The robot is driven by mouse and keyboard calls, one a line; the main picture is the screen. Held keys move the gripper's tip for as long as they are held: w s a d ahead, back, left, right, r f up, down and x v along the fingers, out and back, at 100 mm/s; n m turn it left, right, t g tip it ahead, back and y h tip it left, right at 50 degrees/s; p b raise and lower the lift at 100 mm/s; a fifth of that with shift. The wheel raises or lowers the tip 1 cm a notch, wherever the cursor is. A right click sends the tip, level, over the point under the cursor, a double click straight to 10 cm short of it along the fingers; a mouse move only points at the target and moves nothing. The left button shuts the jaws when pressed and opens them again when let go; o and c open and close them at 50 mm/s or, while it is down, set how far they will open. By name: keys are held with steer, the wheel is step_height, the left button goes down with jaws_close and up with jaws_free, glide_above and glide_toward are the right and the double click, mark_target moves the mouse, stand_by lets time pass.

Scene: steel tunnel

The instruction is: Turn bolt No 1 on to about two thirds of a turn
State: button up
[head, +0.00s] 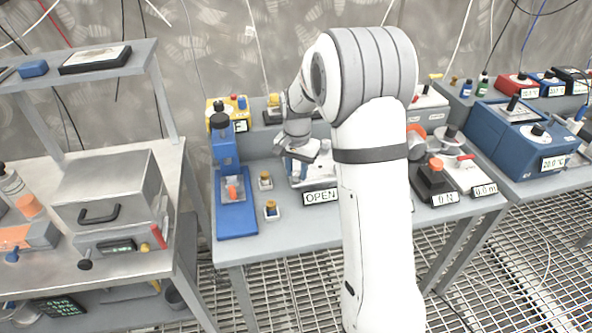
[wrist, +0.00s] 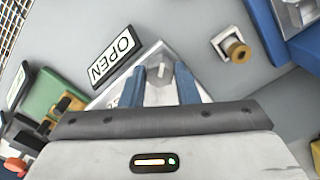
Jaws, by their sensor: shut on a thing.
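My gripper (head: 298,155) points down over a pale metal plate at the middle of the bench, just behind the OPEN sign (head: 320,197). In the wrist view, the two blue fingers of my gripper (wrist: 164,84) are closed around a grey metal bolt (wrist: 160,72). The bolt stands on the silver plate (wrist: 185,60), which looks diamond-shaped from here. The fingers hide much of the bolt, and I cannot read a number on it. In the head view my gripper and arm hide the bolt.
A blue press stand (head: 237,215) stands left of the plate. A black box with an orange part (head: 434,180) stands to the right. A blue device (head: 520,135) is further right.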

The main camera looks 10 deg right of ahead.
mark_target(297, 172)
steer(key=shift+m, duration=0.7)
steer(key=o, duration=1)
steer(key=shift+r, duration=0.1)
step_height(297, 172, up, 8)
steer(key=shift+f, duration=0.2)
steer(key=s+r+n+t, duration=0.1)
steer(key=s+n, duration=0.2)
steer(key=s, duration=0.6)
steer(key=s+r+n, duration=0.1)
steer(key=s+n, duration=0.1)
steer(key=s, duration=0.8)
steer(key=s+r+n+t, duration=0.1)
steer(key=s+n, duration=0.2)
steer(key=s, duration=0.6)
steer(key=shift+s+r+n+t, duration=0.3)
steer(key=shift+r, duration=0.05)
